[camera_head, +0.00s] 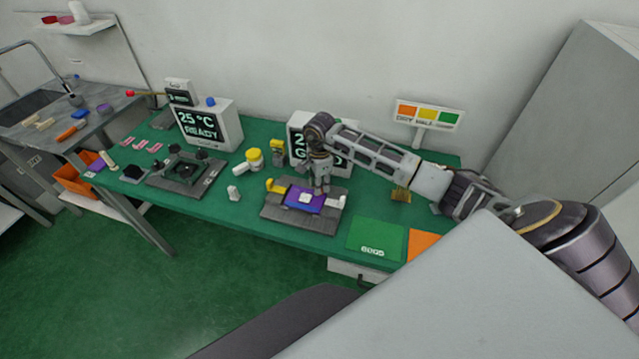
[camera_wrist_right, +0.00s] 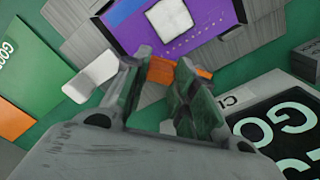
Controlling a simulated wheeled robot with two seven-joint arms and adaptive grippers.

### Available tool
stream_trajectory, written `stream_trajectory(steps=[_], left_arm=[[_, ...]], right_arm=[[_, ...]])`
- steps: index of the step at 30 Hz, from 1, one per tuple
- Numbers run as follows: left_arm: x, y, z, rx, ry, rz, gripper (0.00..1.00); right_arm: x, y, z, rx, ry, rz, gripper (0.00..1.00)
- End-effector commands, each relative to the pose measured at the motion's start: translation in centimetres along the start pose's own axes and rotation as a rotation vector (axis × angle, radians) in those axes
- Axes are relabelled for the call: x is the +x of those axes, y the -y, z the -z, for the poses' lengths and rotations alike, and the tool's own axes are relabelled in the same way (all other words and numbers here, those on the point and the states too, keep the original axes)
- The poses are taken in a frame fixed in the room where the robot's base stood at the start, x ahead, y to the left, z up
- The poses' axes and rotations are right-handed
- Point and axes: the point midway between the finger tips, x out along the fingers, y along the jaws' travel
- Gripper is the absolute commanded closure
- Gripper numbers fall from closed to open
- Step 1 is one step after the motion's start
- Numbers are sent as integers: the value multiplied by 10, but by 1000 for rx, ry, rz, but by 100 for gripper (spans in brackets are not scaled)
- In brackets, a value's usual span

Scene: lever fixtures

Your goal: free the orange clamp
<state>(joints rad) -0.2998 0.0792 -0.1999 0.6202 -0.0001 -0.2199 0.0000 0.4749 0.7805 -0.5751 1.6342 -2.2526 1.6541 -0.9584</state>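The fixture (camera_head: 270,211) is a grey plate on the green bench, holding a purple board (camera_head: 296,199) with a white square on it. The orange clamp (camera_wrist_right: 159,70) shows in the right wrist view as a short bar near the board's edge, partly hidden by one finger. My right gripper (camera_head: 322,189) points down over the fixture. In its wrist view the fingers (camera_wrist_right: 157,72) are apart, with part of the clamp visible in the gap; I cannot tell whether they touch it. A white lever-like piece (camera_wrist_right: 91,77) lies beside one finger. My left gripper is not in view.
A yellow block (camera_head: 276,186) is at the fixture's left end. Displays (camera_head: 222,128) stand behind. A black fixture (camera_head: 186,170) is further left. A green mat (camera_head: 371,239) and an orange mat (camera_head: 421,245) lie to the right.

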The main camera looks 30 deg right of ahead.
Motion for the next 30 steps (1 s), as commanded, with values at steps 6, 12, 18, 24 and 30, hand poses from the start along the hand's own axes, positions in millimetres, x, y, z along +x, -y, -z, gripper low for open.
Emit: stream_trajectory(steps=[6, 12, 18, 24, 30], left_arm=[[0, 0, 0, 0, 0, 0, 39], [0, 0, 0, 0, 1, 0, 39], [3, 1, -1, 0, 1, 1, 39], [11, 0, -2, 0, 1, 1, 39], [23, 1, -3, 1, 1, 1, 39]], right_arm=[[0, 0, 0, 0, 0, 0, 100], [0, 0, 0, -1, 0, 0, 100], [0, 0, 2, -19, -1, 1, 100], [0, 1, 5, -71, -2, 2, 100], [1, 2, 10, -160, -2, 4, 100]])
